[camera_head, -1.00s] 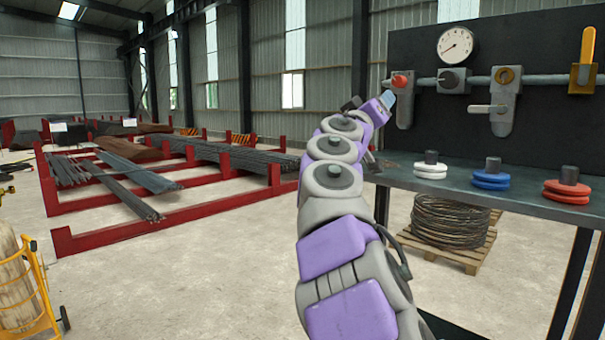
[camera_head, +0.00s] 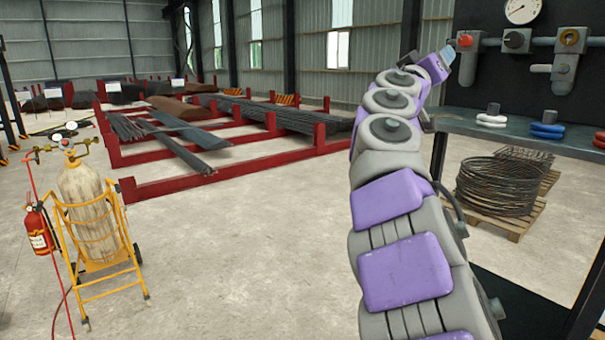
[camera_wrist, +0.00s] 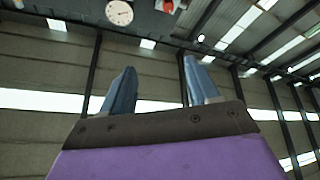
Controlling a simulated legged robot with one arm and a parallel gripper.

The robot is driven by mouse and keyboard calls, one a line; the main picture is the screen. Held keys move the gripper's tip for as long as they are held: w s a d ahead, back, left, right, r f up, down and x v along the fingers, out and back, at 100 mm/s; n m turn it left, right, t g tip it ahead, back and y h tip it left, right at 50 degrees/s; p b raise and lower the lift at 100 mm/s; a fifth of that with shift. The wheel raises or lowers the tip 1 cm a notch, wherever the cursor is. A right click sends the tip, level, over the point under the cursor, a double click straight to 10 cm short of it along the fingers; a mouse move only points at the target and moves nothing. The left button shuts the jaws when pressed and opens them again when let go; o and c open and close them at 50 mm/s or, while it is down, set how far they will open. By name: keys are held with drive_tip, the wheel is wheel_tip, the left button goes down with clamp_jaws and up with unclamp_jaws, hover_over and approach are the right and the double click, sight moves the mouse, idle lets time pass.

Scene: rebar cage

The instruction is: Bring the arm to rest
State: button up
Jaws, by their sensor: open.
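My gripper (camera_wrist: 158,92) shows in the wrist view with two blue fingers apart and nothing between them. In the head view my grey and purple arm reaches up from the lower right, and the gripper (camera_head: 447,54) is at its far end, near the dark valve panel (camera_head: 476,85). The gripper appears beside the red knob (camera_head: 464,40) in the picture; I cannot tell whether they touch. In the wrist view the far wall and roof lie behind the fingers.
A workbench (camera_head: 560,138) with white and blue ring stacks stands at right, above a wire coil (camera_head: 497,187) on a pallet. A gas cylinder (camera_head: 88,215) on a yellow cart and a fire extinguisher (camera_head: 39,228) stand at left. Red racks (camera_head: 200,182) hold rebar. The middle floor is clear.

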drive_tip(key=s+d+f+m+g, duration=0.3)
drive_tip(key=s+d+f+g, duration=0.45)
drive_tip(key=s+f, duration=0.5)
drive_tip(key=s+f+g+y, duration=0.2)
drive_tip(key=s+f, duration=0.2)
drive_tip(key=f, duration=0.3)
drive_tip(key=s+f+g+y, duration=0.2)
drive_tip(key=s+f+y, duration=0.15)
drive_tip(key=f, duration=0.45)
drive_tip(key=s+a+f+n+g+y, duration=0.2)
drive_tip(key=s+a+f+g+y, duration=0.1)
drive_tip(key=s+a+f, duration=0.7)
drive_tip(key=s+a+f+n+g+y, duration=0.2)
drive_tip(key=s+a+f+g+y, duration=0.2)
drive_tip(key=s+a+f, duration=0.7)
drive_tip(key=s+f+y, duration=0.1)
drive_tip(key=s+f, duration=0.3)
drive_tip(key=s, duration=0.4)
drive_tip(key=shift+s+f+n, duration=0.3)
drive_tip(key=shift+f, duration=0.05)
drive_tip(key=shift+y, duration=0.25)
